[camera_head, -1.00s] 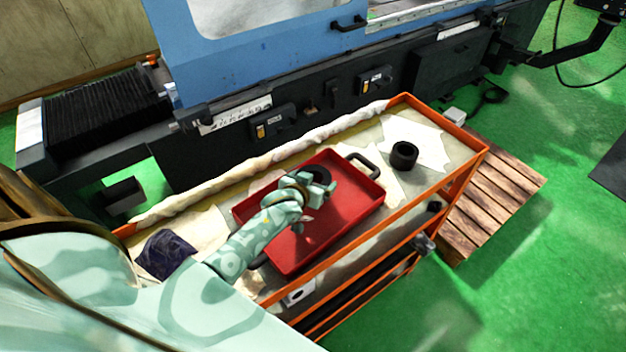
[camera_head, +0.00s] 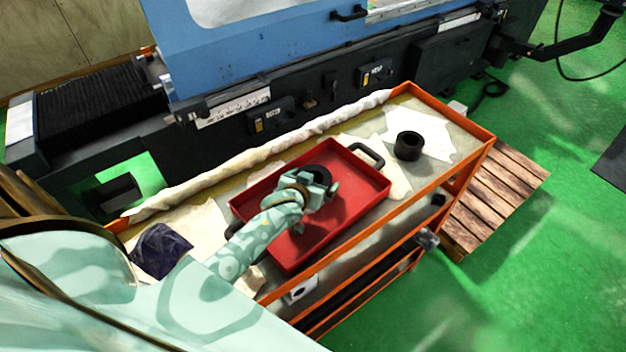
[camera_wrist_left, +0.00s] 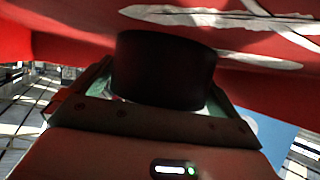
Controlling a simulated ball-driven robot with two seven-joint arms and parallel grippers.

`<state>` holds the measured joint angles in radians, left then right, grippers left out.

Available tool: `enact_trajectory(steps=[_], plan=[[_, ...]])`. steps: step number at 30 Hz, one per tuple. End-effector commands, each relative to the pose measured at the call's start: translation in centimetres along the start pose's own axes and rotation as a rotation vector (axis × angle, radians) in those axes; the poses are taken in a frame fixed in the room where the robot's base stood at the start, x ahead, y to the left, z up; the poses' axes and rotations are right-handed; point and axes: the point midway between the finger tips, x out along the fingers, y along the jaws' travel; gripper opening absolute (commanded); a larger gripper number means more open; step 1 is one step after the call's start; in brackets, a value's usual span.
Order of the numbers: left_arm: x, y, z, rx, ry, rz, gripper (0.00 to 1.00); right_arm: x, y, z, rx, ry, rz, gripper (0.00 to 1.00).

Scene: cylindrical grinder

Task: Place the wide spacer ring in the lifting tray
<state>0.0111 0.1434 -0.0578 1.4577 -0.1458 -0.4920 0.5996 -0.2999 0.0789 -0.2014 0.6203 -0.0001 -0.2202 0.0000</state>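The lifting tray (camera_head: 350,215) is a shallow red tray with dark end handles on the cart top. My left gripper (camera_head: 320,186) is over its middle, pointing down toward the tray floor. A black ring (camera_head: 317,173), which I take as the wide spacer ring, is at the fingers and partly hidden by the hand. In the left wrist view the dark ring (camera_wrist_left: 163,70) sits between the two fingers, which appear to touch its sides. The red tray surface is close beyond it; I cannot tell whether the ring touches it. My right gripper is out of view.
Another black ring (camera_head: 408,145) stands on a white sheet right of the tray. The cart has an orange rim (camera_head: 455,115) and a rolled cloth (camera_head: 270,150) along its back. A dark cloth (camera_head: 160,250) lies at the left. The grinder (camera_head: 330,90) stands behind.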

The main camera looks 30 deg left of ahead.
Motion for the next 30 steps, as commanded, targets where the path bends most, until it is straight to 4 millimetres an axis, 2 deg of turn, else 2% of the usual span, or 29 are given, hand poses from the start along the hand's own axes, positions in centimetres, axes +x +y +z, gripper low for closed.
enact_trajectory(steps=[5,15,19,24,30], plan=[[-0.9,0.0,-0.2,0.0,-0.002,0.0,1.0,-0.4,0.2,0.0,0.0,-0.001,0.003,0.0],[-8.6,0.0,-0.2,-0.001,-0.001,0.001,1.0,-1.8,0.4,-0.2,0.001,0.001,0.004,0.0],[-10.7,0.0,-0.2,0.0,-0.001,0.0,1.0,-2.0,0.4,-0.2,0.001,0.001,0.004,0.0],[-12.0,0.0,-0.2,0.0,0.001,-0.001,1.0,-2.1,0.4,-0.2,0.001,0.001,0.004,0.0],[-12.1,0.0,-0.2,0.0,0.001,-0.001,1.0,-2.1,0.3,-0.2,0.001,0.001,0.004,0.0]])
